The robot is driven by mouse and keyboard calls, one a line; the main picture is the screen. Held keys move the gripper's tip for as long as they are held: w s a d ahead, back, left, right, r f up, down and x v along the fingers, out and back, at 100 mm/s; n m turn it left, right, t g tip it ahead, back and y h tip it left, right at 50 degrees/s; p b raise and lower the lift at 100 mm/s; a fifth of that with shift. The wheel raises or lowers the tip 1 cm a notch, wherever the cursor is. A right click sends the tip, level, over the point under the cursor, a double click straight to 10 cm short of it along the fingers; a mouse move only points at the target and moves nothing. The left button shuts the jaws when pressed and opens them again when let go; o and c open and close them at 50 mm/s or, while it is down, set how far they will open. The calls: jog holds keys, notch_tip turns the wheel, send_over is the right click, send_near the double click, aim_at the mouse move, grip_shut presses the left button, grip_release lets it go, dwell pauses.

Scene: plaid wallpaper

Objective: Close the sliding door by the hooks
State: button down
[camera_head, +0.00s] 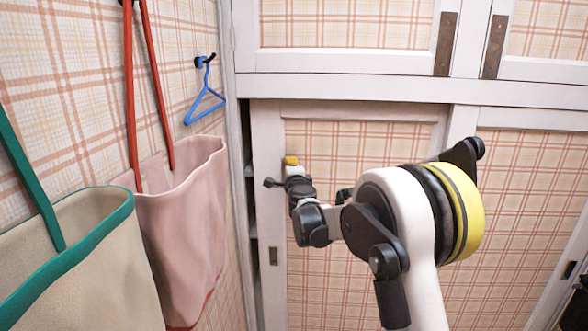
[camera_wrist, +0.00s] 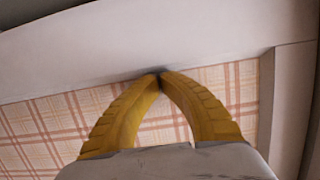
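The sliding door (camera_head: 268,205) is the lower left cupboard door, with a white frame, a plaid panel and a small dark recessed handle (camera_head: 273,255). A narrow gap at its left edge shows shelf edges inside. Black hooks (camera_head: 203,62) are on the plaid wall to its left. My gripper (camera_head: 291,160) is in front of the door's upper left part. In the wrist view its yellow fingers (camera_wrist: 161,75) meet at the tips, with nothing seen between them. The tips are at or very near a white frame strip (camera_wrist: 140,45); contact cannot be told.
A blue hanger (camera_head: 204,100), a pink bag (camera_head: 185,225) with red straps and a beige bag (camera_head: 85,260) with green trim hang along the left wall. Upper cupboard doors (camera_head: 345,62) and another lower door (camera_head: 530,190) are at the right. My arm covers part of the cupboard.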

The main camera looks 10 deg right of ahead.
aim_at(273, 163)
jog(key=a, duration=0.1)
jog(key=w+a, duration=0.1)
jog(key=a, duration=0.1)
jog(key=a+p, duration=0.1)
jog(key=a, duration=0.1)
jog(key=shift+w, duration=0.3)
jog(key=shift+d, duration=0.1)
